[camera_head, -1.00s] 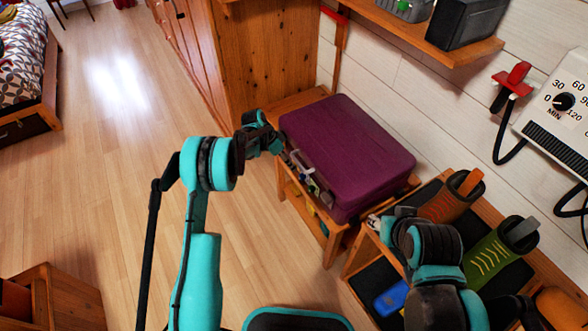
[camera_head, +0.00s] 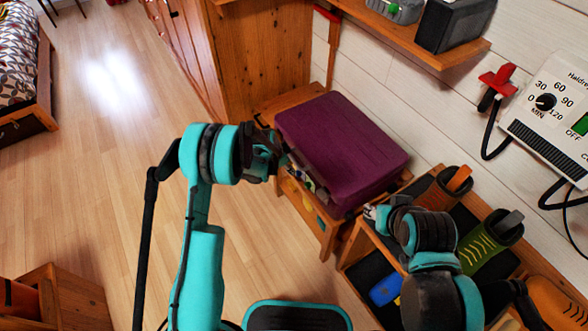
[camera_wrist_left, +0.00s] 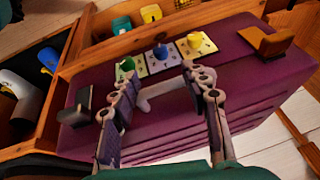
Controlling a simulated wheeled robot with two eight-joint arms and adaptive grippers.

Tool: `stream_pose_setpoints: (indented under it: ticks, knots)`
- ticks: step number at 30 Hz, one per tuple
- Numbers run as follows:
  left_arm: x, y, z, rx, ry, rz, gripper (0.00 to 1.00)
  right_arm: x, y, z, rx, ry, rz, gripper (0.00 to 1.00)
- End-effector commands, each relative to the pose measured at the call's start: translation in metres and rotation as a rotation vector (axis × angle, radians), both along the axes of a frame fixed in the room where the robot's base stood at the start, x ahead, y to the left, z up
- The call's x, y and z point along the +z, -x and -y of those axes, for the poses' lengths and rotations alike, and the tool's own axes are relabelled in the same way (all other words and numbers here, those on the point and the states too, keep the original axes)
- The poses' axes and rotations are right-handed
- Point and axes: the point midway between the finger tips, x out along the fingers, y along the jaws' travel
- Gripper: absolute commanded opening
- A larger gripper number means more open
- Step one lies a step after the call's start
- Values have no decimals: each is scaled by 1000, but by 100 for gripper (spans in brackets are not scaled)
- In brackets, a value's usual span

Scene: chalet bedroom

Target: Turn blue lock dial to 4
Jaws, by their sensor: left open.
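The purple suitcase (camera_head: 340,150) lies on a low wooden bench against the wall. In the left wrist view, a blue lock dial (camera_wrist_left: 160,52) sits on its pale plate between a green dial (camera_wrist_left: 127,64) and a yellow dial (camera_wrist_left: 194,42). The number it points to is too small to read. My left gripper (camera_wrist_left: 162,77) is open, its fingers spread either side of the pale suitcase handle (camera_wrist_left: 160,90), with the blue dial beyond the fingertips, apparently untouched. In the head view, the left gripper (camera_head: 272,150) is at the suitcase's front. My right gripper (camera_head: 376,214) is small and partly hidden.
Suitcase latches (camera_wrist_left: 82,105) (camera_wrist_left: 272,42) flank the dials. A wooden rack (camera_head: 350,262) with shoes stands right of the suitcase, under my right arm. A wooden cabinet (camera_head: 260,60) stands behind. The floor (camera_head: 90,180) on the left is clear.

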Motion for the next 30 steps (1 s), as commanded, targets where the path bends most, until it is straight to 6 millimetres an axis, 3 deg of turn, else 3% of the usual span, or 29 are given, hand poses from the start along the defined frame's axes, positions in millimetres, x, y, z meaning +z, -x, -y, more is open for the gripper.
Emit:
stream_pose_setpoints:
  ticks: [15,21,30]
  knots:
    - [-91,-32,23,-1,0,-2,46,-38,0,0,0,0,0,40]
    - [-105,-37,27,0,0,-2,46,-42,0,0,0,0,0,40]
    - [-106,-38,28,0,0,-2,46,-42,0,0,0,0,0,40]
